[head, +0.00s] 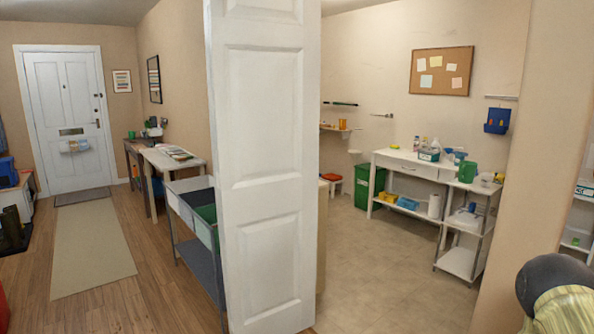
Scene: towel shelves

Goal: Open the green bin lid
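A green bin (369,187) stands on the tiled floor of the room past the doorway, beside the left end of a white table. It is small and far off, and it has a pale mark on its front. Whether its lid is open or shut is too small to tell. My gripper is not in view.
A white panelled door (265,170) stands in the middle, close to me. A white table (410,166) with bottles and a shelf rack (462,262) line the far room. The tiled floor (385,270) between is clear. A metal-framed stand (200,250) is left of the door.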

